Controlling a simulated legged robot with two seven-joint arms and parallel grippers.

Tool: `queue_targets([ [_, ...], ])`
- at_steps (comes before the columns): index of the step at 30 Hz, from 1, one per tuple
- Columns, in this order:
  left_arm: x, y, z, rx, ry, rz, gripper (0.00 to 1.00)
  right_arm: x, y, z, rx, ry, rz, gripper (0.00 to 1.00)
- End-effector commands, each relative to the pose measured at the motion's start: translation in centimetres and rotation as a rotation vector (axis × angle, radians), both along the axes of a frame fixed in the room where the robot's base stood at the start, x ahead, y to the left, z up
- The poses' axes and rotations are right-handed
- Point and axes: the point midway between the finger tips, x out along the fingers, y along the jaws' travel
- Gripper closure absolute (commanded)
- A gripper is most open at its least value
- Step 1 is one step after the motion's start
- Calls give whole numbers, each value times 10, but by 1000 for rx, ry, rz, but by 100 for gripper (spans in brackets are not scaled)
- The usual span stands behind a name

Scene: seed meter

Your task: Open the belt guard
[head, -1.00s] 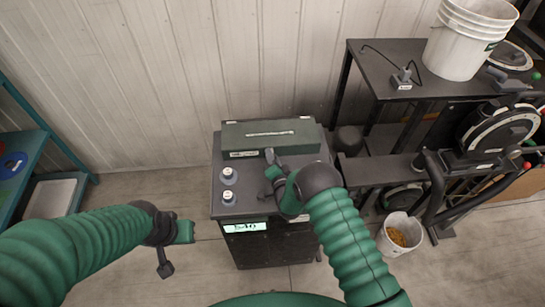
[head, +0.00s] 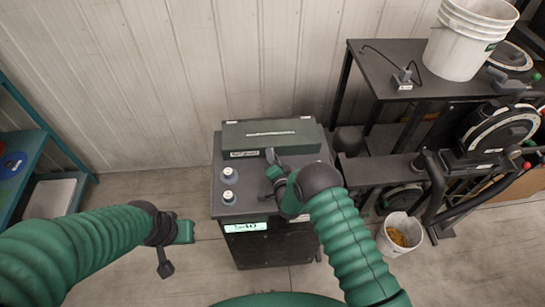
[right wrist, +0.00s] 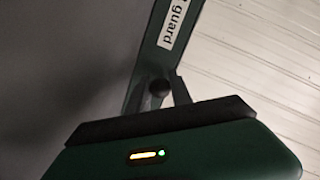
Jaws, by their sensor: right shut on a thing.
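The belt guard (head: 262,136) is a long green cover lying across the back of the dark cabinet's top. In the right wrist view its green edge (right wrist: 150,55) carries a white label ending in "guard" (right wrist: 175,22). My right gripper (head: 270,160) is at the guard's front edge in the head view. In the right wrist view its fingers are shut on a dark round knob (right wrist: 159,88) at the guard's edge. My left gripper (head: 166,262) hangs left of the cabinet, away from it; its jaw opening is not clear.
The cabinet (head: 238,204) has two pale knobs (head: 229,175) on its top left and a lit readout (head: 245,227) in front. A black frame with a wheel (head: 500,132) and a bucket (head: 400,232) stand to the right. A corrugated wall (head: 200,70) is behind.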

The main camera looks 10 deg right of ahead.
Motion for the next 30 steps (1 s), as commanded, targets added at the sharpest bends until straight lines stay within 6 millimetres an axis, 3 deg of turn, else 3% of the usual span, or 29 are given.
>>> queue_targets([
  [11, 0, 0, 14, 0, 0, 0, 100, 2, -5, 17, -1, 53, -10, 100],
  [21, 0, 0, 47, 0, 0, 0, 100, 7, -6, 60, 1, 277, -12, 100],
  [30, 0, 0, 63, 0, 0, 0, 100, 19, -4, 92, 2, 483, -9, 100],
])
